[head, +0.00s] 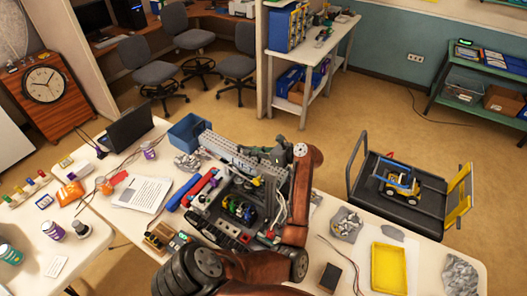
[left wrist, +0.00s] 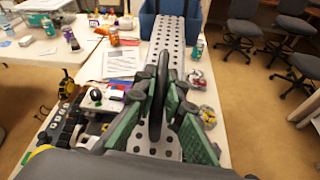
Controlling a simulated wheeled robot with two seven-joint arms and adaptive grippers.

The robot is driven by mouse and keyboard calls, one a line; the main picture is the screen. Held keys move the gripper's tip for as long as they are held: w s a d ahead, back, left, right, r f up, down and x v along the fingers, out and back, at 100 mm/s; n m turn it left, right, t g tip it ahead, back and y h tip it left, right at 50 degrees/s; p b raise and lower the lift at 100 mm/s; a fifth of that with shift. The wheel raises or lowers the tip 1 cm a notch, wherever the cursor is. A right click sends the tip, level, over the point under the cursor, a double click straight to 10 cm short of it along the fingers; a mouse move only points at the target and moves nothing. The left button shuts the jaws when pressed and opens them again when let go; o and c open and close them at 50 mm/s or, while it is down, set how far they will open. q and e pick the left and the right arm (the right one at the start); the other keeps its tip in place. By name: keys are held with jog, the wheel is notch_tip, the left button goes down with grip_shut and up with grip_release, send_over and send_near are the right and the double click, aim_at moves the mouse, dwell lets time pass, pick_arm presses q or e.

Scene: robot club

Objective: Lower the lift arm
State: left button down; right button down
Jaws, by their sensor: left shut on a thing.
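The lift arm (head: 232,157) is a grey perforated beam on the club robot (head: 238,205) on the table. It runs up and left from my left gripper (head: 277,154) toward a blue bin. In the left wrist view the lift arm (left wrist: 172,42) stretches away from me. My left gripper (left wrist: 158,110) has green-padded fingers on both sides of a dark upright piece at the beam's near end and is shut on it. The fingers partly hide the hold. My right gripper does not show.
The blue bin (head: 188,131) stands near the beam's far end. A paper sheet (head: 143,194), a yellow tray (head: 388,267) and a grey bag (head: 346,225) lie on the table. A black cart (head: 418,204) with a toy truck stands behind it at right.

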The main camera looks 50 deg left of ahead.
pick_arm(q)
jog(key=shift+s+a+f+h, duration=0.1)
jog(key=shift+a+f+h, duration=0.2)
jog(key=shift+f, duration=0.2)
jog(key=shift+s+a+f+h+b, duration=0.1)
jog(key=shift+a+f+h+b, duration=0.05)
jog(key=shift+f+h+b, duration=0.2)
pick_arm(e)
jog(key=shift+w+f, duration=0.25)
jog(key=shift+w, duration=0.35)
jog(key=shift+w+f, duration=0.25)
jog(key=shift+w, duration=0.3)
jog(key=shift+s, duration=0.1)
pick_arm(q)
jog(key=c, duration=2)
grip_release()
jog(key=shift+a, duration=0.1)
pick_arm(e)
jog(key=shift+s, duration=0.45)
pick_arm(q)
jog(key=shift+d+r, duration=0.1)
jog(key=shift+d, duration=0.1)
jog(key=v, duration=1.2)
jog(key=shift+s, duration=0.1)
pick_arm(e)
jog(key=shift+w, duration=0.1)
